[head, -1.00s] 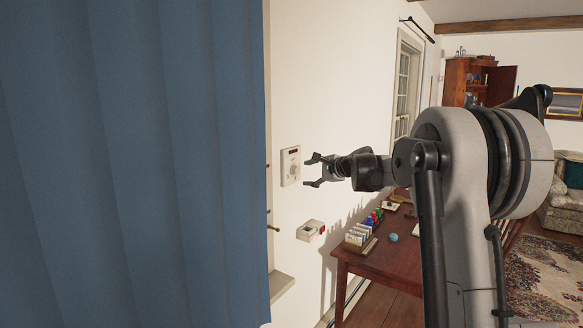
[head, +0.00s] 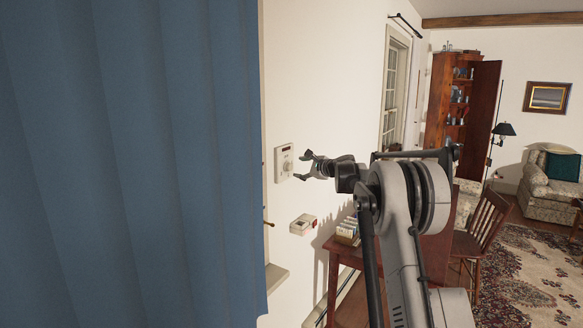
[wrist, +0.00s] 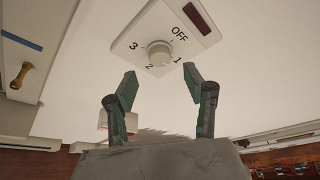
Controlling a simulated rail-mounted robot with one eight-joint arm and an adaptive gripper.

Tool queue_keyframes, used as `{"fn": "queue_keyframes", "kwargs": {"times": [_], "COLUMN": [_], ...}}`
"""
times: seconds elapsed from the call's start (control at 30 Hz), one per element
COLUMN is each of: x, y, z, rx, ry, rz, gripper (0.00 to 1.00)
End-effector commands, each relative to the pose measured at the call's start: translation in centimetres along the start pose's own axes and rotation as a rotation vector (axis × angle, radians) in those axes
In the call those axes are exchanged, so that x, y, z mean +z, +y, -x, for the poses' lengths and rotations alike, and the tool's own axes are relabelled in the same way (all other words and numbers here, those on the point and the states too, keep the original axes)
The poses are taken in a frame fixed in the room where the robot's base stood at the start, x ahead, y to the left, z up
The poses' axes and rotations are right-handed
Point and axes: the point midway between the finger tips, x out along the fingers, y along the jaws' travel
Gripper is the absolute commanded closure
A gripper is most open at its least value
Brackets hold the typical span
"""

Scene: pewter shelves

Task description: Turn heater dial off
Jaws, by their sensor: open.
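The heater dial (wrist: 159,53) is a round white knob on a white wall plate (wrist: 130,42) marked OFF, 1, 2 and 3, with a dark red window. In the wrist view its exact pointer setting is too small to tell. In the head view the plate (head: 284,163) is on the white wall, just left of my gripper (head: 304,165). My gripper is open and empty, its fingers pointing at the plate with a small gap. In the wrist view my gripper (wrist: 158,84) has its fingertips apart, below the knob and to either side of it.
A small white box with a red part (head: 302,224) is on the wall below the plate. A blue curtain (head: 130,160) fills the left. A wooden desk (head: 345,258) stands below my arm. A brass handle (wrist: 20,75) shows at left in the wrist view.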

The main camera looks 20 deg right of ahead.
Motion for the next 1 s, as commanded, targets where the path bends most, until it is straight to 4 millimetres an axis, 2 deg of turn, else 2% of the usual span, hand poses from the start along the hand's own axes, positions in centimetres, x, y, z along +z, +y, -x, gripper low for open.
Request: {"fn": "queue_keyframes", "kwargs": {"times": [0.2,0.4,0.63,0.97,1.0], "x": [0.1,0.0,0.0,0.0,0.0], "y": [0.0,-0.1,0.0,0.0,0.0], "z": [-3.2,-5.4,-6.5,-6.7,-6.7], "rx": [0.001,0.000,0.000,0.000,0.000], "ry": [-0.001,0.000,0.000,0.000,0.000], "rz": [0.000,-0.001,0.000,0.000,0.000], "gripper": [0.53,0.53,0.53,0.53,0.58]}}
